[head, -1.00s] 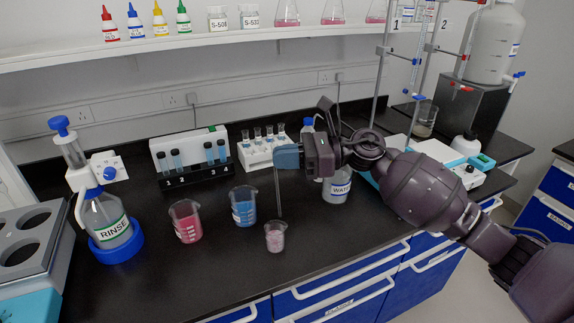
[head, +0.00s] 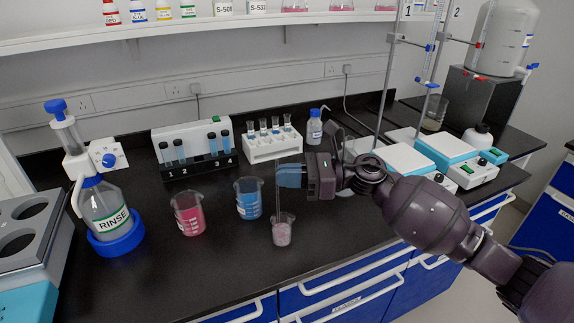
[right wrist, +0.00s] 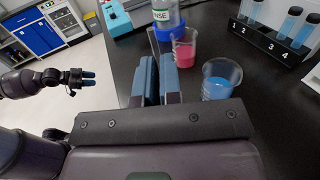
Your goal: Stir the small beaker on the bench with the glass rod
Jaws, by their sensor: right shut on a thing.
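The small beaker (head: 282,234) stands upright on the black bench near its front edge, with pale pink contents. My right gripper (head: 290,175) is shut on the glass rod (head: 277,195), to the right of the rod and above the beaker. The rod hangs about upright, its lower end at the beaker's mouth and seemingly inside; the tip is hard to make out. The right wrist view shows the rod (right wrist: 153,42) between the blue fingers; the small beaker is not visible there. My left gripper (right wrist: 88,79) shows in that view, away from the bench, its fingers apart and empty.
A red-liquid beaker (head: 188,215) and a blue-liquid beaker (head: 248,198) stand left of the small beaker. The rinse bottle (head: 108,215) is farther left. Tube racks (head: 195,150) (head: 270,148) stand behind. Balances (head: 445,160) are at right. The bench front is clear.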

